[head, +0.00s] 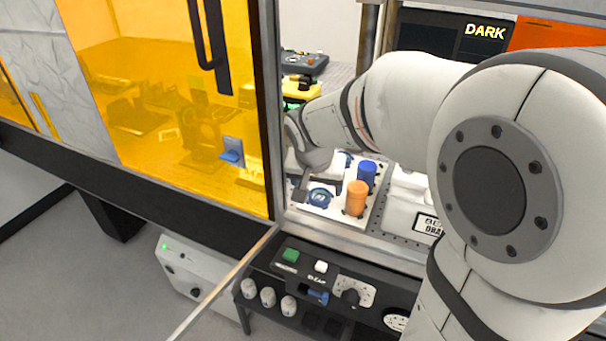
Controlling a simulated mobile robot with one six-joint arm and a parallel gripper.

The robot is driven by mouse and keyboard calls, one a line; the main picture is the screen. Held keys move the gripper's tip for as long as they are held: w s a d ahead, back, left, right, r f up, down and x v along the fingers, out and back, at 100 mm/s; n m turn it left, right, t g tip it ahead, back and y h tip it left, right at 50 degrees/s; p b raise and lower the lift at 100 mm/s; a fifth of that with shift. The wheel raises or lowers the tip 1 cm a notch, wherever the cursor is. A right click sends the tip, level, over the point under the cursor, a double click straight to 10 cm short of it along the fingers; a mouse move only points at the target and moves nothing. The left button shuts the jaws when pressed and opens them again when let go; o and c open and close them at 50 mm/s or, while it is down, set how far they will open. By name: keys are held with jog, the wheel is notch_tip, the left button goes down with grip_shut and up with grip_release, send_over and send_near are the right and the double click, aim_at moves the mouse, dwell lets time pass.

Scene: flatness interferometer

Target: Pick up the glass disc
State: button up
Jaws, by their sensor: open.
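A round dark-blue piece with a pale centre (320,197) lies on a white surface inside the enclosure opening. It may be the glass disc or a holder for it; I cannot tell at this size. My gripper (303,189) points down just left of this round piece and appears apart from it. The jaws are open and I see nothing held between them. Part of the gripper is hidden by my own wrist and the edge of the enclosure door.
An orange cylinder (356,199) and a blue cylinder (367,176) stand close to the right of the round piece. The orange see-through door (180,110) fills the left. A black control panel (318,284) runs below the opening. A yellow case (300,88) sits farther back.

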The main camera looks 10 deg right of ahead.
aim_at(319, 194)
jog(key=shift+w+d, duration=0.15)
jog(key=shift+w, duration=0.1)
jog(key=x, duration=0.5)
jog(key=shift+w+d, duration=0.1)
jog(key=shift+w, duration=0.2)
jog(key=c, duration=1.1)
